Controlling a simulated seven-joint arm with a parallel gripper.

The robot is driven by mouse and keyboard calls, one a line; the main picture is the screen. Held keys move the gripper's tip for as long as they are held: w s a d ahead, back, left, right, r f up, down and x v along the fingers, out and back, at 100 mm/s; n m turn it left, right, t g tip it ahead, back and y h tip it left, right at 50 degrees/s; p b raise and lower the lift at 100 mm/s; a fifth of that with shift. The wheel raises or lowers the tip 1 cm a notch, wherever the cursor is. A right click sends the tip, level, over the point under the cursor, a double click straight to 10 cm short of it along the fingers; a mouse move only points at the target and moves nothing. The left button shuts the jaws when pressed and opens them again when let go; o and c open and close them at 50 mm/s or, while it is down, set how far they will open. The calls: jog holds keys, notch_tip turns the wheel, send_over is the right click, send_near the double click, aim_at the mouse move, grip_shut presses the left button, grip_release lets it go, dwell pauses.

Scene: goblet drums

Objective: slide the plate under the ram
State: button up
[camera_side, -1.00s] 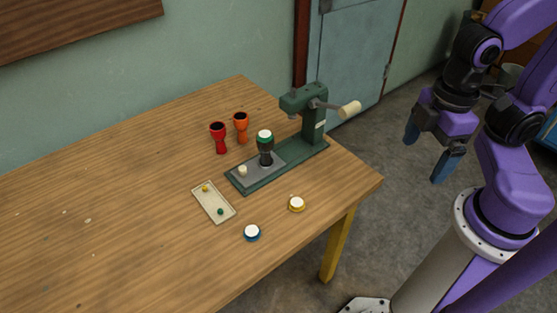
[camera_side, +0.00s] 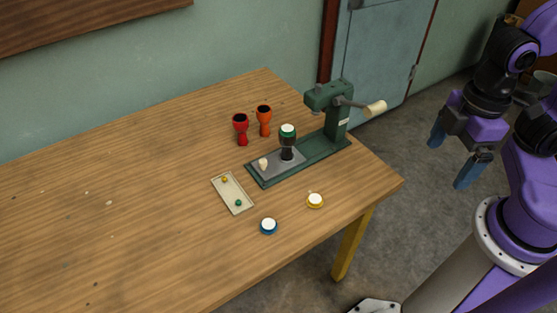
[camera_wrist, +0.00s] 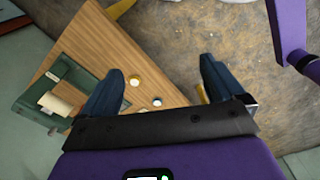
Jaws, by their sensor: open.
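The green press (camera_side: 338,118) stands on the table, its ram (camera_side: 317,108) under the overhanging head at the back end of its base. The grey plate (camera_side: 297,161) lies at the front end of the base, clear of the ram, with a small cream knob (camera_side: 263,164). A dark goblet drum with a green rim and white head (camera_side: 288,143) stands upright on the plate. My gripper (camera_side: 453,159) is open and empty, off to the right beyond the table edge. In the wrist view, my gripper (camera_wrist: 160,70) shows its fingers spread; the press (camera_wrist: 60,85) is left of them.
A lever with a cream handle (camera_side: 375,108) sticks out right of the press. Red (camera_side: 241,130) and orange (camera_side: 264,121) goblets stand behind. A shallow tray (camera_side: 228,187), a blue-rimmed disc (camera_side: 269,226) and a yellow-rimmed disc (camera_side: 315,201) lie in front. The table's left is mostly clear.

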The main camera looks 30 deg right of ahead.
jog(key=c, duration=0.5)
jog(key=shift+w+a, duration=0.25)
jog(key=shift+w, duration=0.1)
jog(key=c, duration=0.3)
jog(key=w+a+f+n+t+h, duration=0.2)
jog(key=w+a+f+n+h, duration=0.1)
jog(key=w+a, duration=0.45)
jog(key=w+a+f+n+t+h, duration=0.1)
jog(key=w+a+f+n+h, duration=0.2)
jog(key=w+a, duration=0.5)
jog(key=shift+c, duration=0.2)
jog(key=w+a+f+n+t+h, duration=0.3)
jog(key=w+a+f+n, duration=0.25)
jog(key=a, duration=0.25)
jog(key=n+t+h, duration=0.1)
jog(key=n+t, duration=0.2)
send_near(262, 162)
jog(key=x, duration=0.9)
jog(key=shift+s, duration=0.1)
